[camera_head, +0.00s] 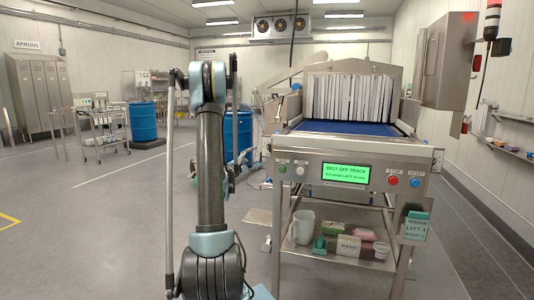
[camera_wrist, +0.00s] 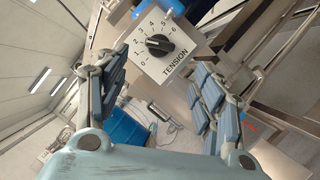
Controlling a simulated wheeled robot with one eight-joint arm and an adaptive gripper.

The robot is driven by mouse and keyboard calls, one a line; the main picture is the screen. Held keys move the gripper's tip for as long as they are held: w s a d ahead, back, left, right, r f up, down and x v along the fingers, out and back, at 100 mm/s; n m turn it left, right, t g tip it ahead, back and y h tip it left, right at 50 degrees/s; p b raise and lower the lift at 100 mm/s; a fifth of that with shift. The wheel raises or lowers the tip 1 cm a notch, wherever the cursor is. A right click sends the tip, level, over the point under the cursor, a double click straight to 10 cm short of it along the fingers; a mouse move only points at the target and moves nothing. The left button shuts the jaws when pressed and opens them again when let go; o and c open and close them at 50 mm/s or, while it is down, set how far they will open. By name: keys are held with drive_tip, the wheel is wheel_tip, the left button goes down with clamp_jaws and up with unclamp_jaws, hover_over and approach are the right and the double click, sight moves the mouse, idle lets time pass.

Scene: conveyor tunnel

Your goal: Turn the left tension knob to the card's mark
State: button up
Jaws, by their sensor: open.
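The tension knob (camera_wrist: 158,45) is black on a pale square dial plate (camera_wrist: 177,64) numbered 0 to 6, marked TENSION, in the wrist view. Its pale pointer line seems to face the low-middle numbers; the exact mark is too small to tell. My gripper (camera_wrist: 160,68) is open, with one finger on each side of the view. The knob shows between and beyond the fingertips, apart from them. The card (camera_head: 416,227) hangs at the conveyor's right front leg; it reads TENSION, LEFT 4, and a right value too small to read surely.
The conveyor's blue belt (camera_head: 345,128) runs into a tunnel with pale strip curtains (camera_head: 349,98). Its green display (camera_head: 345,174) reads BELT OFF TRACK. Blue drums (camera_head: 144,121) and open floor lie left.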

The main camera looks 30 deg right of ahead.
sight(270, 148)
drive_tip(key=x, duration=1)
drive_tip(key=shift+d, duration=0.35)
drive_tip(key=shift+w+r, duration=0.1)
drive_tip(key=shift+r, duration=0.05)
drive_tip(key=shift+c, duration=0.6)
drive_tip(key=c, duration=0.9)
